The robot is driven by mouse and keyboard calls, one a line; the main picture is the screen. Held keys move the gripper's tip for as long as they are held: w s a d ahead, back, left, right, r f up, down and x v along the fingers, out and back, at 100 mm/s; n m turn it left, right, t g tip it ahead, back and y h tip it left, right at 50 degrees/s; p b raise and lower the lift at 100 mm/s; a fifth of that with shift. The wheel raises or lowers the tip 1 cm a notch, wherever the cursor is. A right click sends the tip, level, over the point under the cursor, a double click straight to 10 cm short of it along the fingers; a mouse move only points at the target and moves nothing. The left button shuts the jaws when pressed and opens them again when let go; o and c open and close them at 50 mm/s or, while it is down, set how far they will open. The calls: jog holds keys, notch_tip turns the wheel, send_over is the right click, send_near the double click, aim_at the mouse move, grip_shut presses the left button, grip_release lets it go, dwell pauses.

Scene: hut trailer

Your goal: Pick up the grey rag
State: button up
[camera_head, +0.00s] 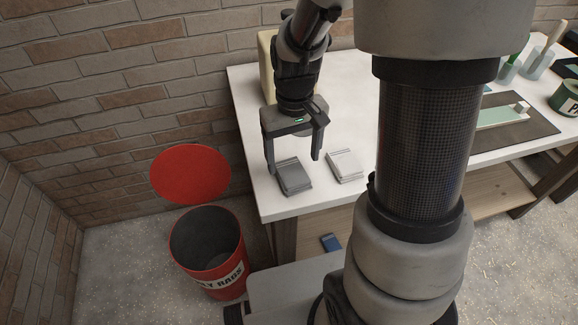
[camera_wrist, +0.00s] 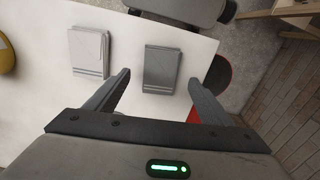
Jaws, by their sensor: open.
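The grey rag (camera_head: 294,177) lies folded flat on the white table, near its left front corner. My gripper (camera_head: 294,166) is open and empty above the table, just over and behind the grey rag. In the wrist view the grey rag (camera_wrist: 162,69) lies ahead of the open fingers of my gripper (camera_wrist: 158,80), roughly between their tips in the picture. The fingers appear apart from it. One fingertip partly overlaps the grey rag's left edge in the head view.
A folded white rag (camera_head: 345,166) lies right of the grey one; it also shows in the wrist view (camera_wrist: 88,52). A red bin (camera_head: 212,262) with a raised lid (camera_head: 190,174) stands left of the white table (camera_head: 300,204). A yellowish object (camera_head: 267,62) stands behind my gripper.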

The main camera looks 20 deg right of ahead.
aim_at(293, 175)
jog(key=shift+s+f+b, duration=0.15)
jog(key=shift+f+b, duration=0.2)
jog(key=shift+f, duration=2.35)
jog(key=c, duration=1.1)
